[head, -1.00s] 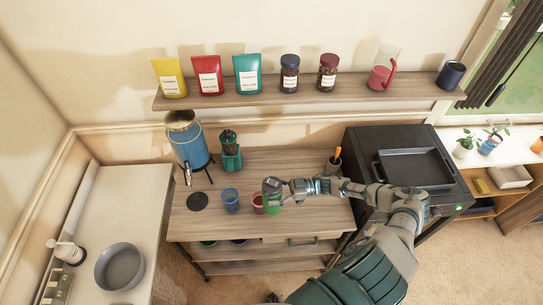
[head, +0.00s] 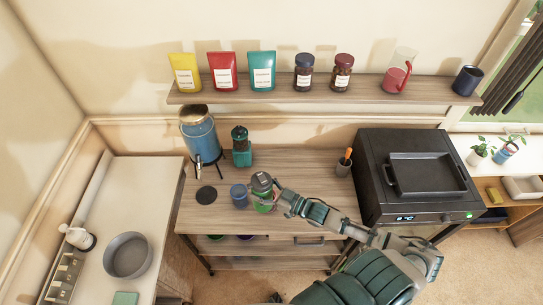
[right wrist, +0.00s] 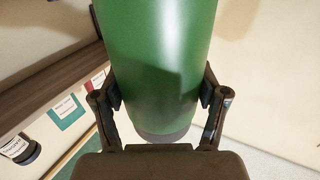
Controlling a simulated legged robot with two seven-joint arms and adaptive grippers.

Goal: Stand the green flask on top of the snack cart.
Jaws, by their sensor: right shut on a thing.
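The green flask (head: 263,207), with a grey lid, is upright in the head view, over the front middle of the wooden cart (head: 225,215). In the right wrist view the green flask (right wrist: 165,60) fills the middle. My right gripper (head: 276,200) is shut on its side; in the right wrist view the fingers (right wrist: 160,100) press on both sides of it near its dark end. I cannot tell whether the flask's base touches the cart top. My left gripper is not in view.
On the cart top are a blue cup (head: 239,196), a dark round disc (head: 206,196), a blue drink dispenser (head: 199,140), a teal grinder (head: 241,150) and a utensil pot (head: 344,164). A black oven (head: 400,145) stands right. The cart top's right half looks mostly clear.

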